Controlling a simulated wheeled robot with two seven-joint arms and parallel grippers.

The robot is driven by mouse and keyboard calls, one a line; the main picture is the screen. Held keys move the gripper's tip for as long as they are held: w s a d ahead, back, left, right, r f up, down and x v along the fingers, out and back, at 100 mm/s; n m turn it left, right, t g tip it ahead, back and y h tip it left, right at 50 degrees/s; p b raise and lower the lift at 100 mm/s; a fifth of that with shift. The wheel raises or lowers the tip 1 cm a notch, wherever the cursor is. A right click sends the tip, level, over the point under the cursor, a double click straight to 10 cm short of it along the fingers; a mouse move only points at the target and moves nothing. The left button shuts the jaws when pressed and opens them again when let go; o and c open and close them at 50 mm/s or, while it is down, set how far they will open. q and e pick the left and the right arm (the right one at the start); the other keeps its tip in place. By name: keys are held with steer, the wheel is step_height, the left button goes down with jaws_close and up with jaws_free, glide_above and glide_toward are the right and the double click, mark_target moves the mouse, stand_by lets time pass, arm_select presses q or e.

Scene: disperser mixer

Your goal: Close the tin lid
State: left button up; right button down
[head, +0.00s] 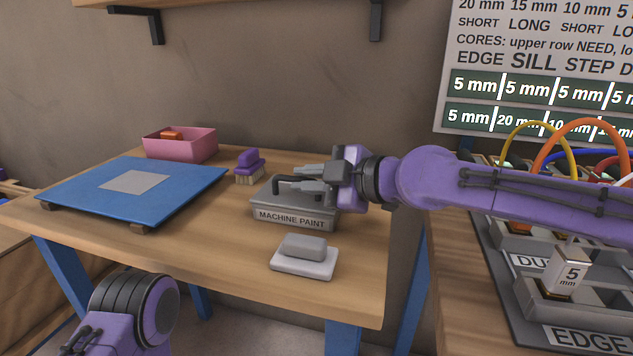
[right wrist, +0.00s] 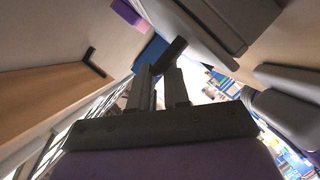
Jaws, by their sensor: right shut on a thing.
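The grey tin (head: 293,218), labelled MACHINE PAINT, stands on the wooden table near its right side. Its grey lid (head: 268,192) lies over the top, looking flat or nearly so; my gripper hides much of it, so I cannot tell whether it is fully down. A dark bar handle (head: 284,184) rises from the lid. My right gripper (head: 300,180) reaches in from the right, level over the lid, shut on the handle. In the right wrist view the fingers (right wrist: 163,88) meet the dark bar (right wrist: 170,56), with the tin (right wrist: 212,25) above. My left gripper is out of view.
A grey and white block (head: 304,258) lies in front of the tin. A purple brush (head: 248,168) stands behind it on the left. A blue board (head: 190,185) and a pink box (head: 180,148) occupy the left side. A darker bench (head: 470,310) with fixtures is at right.

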steer(key=shift+d+f, duration=0.1)
steer(key=shift+f, duration=0.4)
steer(key=c, duration=1.2)
jaws_free()
steer(key=shift+o, duration=0.2)
steer(key=shift+w, duration=0.1)
steer(key=shift+r, duration=0.1)
steer(key=shift+d+r, duration=0.1)
steer(key=shift+d, duration=0.2)
steer(key=v, duration=1)
